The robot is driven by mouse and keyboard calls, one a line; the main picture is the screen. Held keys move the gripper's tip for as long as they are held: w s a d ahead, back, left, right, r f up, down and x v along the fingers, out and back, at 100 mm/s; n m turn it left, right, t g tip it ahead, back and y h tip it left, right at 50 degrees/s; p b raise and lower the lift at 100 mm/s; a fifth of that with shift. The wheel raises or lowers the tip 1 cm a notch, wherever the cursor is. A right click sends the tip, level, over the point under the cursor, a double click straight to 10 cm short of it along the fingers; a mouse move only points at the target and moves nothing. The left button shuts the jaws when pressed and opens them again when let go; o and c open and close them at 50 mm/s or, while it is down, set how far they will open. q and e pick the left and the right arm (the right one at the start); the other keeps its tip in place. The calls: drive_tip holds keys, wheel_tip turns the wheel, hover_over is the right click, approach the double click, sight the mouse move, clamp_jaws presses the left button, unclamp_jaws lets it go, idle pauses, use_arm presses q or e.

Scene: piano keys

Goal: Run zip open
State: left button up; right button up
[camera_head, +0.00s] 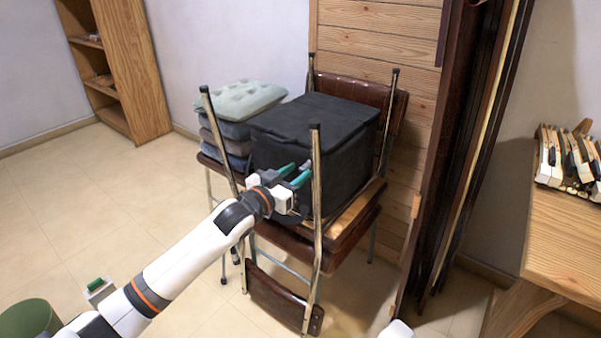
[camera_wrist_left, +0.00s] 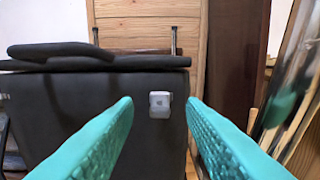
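A black box-shaped bag (camera_head: 318,122) sits among the metal legs of an upturned chair. It fills much of the left wrist view (camera_wrist_left: 90,115), with a flap along its top edge. A small grey tab (camera_wrist_left: 160,104), which looks like the zip pull, is on its near face. My left gripper (camera_head: 294,175) is open in front of that face, beside a chair leg. Its teal fingers (camera_wrist_left: 160,125) stand on either side of the tab in the wrist view, with a gap visible around it. The zip's track cannot be made out. My right gripper is not in view.
Chrome chair legs (camera_head: 316,220) stand close to my left gripper. Stacked cushions (camera_head: 240,100) lie left of the bag. Piano keys (camera_head: 565,158) rest on a wooden table (camera_head: 560,235) at right. A green bin (camera_head: 28,320) stands at lower left. The floor at left is mostly clear.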

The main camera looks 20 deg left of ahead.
sight(307, 167)
use_arm(q)
drive_tip(key=shift+x, duration=1.15)
clamp_jaws()
